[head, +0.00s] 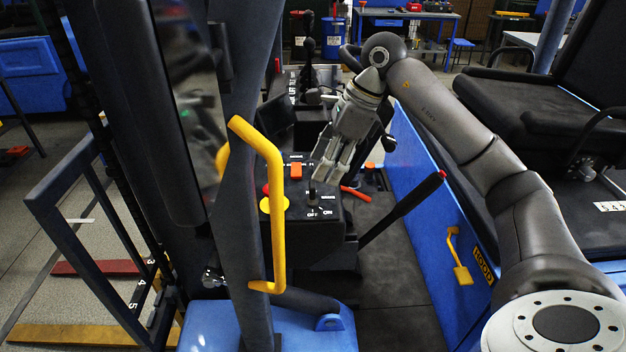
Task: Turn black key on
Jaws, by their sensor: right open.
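The black key (312,195) stands upright on the dark control panel (325,228), with OFF and ON lettering printed in front of it. My right gripper (324,176) reaches down from above and behind, its fingers just above and beside the key. The fingers look spread with nothing between them. Whether a fingertip touches the key cannot be told. My left gripper is not in the picture.
A yellow grab handle (277,200) on a dark post stands just left of the panel. An orange switch (296,170) and a yellow-and-red button (272,204) sit near the key. A black lever with a red tip (408,205) rises at the right.

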